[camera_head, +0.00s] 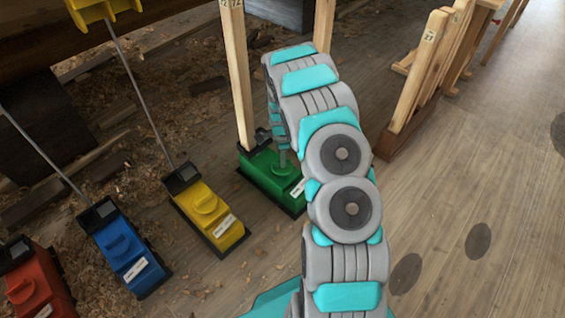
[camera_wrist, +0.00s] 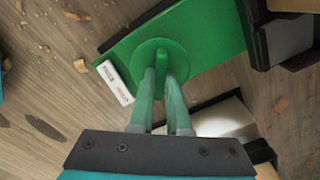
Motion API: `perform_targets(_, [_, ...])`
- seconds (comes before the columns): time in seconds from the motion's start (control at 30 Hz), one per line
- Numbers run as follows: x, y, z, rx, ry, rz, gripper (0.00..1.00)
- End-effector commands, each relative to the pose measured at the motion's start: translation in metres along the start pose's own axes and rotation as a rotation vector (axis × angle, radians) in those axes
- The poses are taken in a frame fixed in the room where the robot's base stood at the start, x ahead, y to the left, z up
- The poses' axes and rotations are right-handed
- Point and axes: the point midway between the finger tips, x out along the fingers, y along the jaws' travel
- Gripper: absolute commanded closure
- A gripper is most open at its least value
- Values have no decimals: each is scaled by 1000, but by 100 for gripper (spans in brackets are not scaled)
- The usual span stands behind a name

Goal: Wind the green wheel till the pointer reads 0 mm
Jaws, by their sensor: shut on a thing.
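The green box (camera_head: 256,172) stands on the floor beside a wooden post, partly behind my arm. Its green wheel (camera_wrist: 146,56), a round disc with an upright fin across it, shows in the wrist view. My gripper (camera_wrist: 163,78) is shut on that fin, one finger on each side. In the head view my gripper (camera_head: 283,158) points down onto the box, and my arm hides part of it. A white label (camera_wrist: 115,82) on the box has print too small to read. I cannot make out a pointer or its reading in either view.
Yellow (camera_head: 208,212), blue (camera_head: 122,255) and red (camera_head: 38,290) boxes of like shape stand to the left, with thin rods rising from the yellow and blue ones. A wooden post (camera_head: 237,80) rises behind the green box. Wooden frames (camera_head: 420,80) stand right; open floor lies at lower right.

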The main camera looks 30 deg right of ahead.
Motion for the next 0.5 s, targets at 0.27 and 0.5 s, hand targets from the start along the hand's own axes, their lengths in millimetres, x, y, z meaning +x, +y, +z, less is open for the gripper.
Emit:
perform_targets(0.27, [1,1,0,151,0,3,100])
perform_targets(0.5, [1,1,0,210,-1,3,100])
